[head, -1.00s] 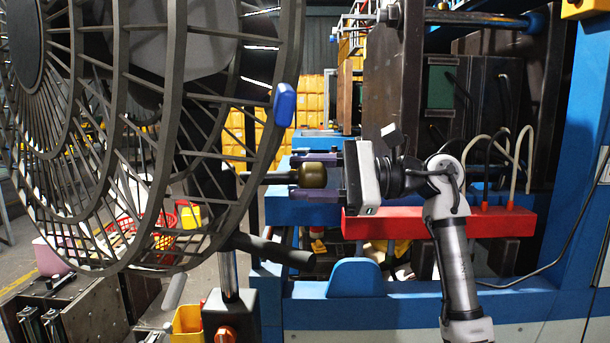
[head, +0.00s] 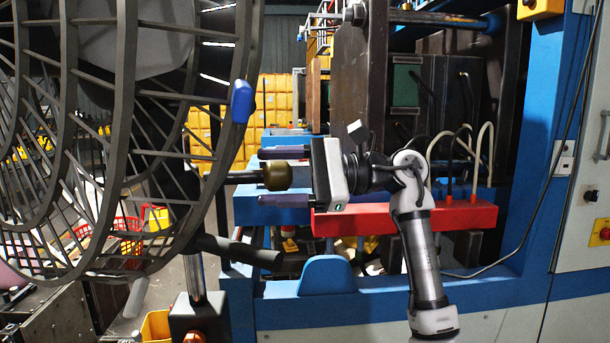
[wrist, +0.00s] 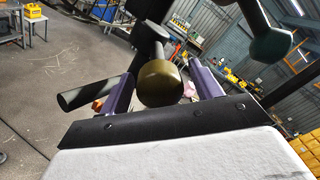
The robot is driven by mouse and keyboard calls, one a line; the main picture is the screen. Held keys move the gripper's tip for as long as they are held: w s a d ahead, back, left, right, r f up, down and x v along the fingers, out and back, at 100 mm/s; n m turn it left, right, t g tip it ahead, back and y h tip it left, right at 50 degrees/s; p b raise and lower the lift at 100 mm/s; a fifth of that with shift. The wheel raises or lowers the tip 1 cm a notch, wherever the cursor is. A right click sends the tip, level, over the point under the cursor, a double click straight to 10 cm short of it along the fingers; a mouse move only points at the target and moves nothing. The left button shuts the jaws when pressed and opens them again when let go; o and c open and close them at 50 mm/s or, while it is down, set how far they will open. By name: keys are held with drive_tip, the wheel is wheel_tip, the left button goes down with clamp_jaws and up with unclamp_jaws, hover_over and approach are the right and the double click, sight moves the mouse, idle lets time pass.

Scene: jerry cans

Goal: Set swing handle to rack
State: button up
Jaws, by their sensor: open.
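The swing handle shows in the head view as a dark rod (head: 245,177) with an olive ball knob (head: 278,177) at its right end. The knob is also in the middle of the wrist view (wrist: 160,84). My gripper (head: 270,177) is open, with one purple finger above the knob and one below it in the head view. In the wrist view the fingers (wrist: 162,88) lie on either side of the knob, with a gap visible at the right one. The rod's left end is lost behind a large dark spoked cage (head: 125,130). I cannot tell which part is the rack.
A blue knob (head: 242,101) sits on the cage's rim. A thick dark bar (head: 240,249) juts out below the handle. A red beam (head: 400,218) and a blue machine frame (head: 480,275) stand behind and below my arm. Yellow cans (head: 272,105) are stacked at the back.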

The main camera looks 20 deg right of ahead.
drive_tip(key=s+d+b, duration=0.2)
drive_tip(key=d, duration=1.1)
drive_tip(key=shift+s, duration=0.2)
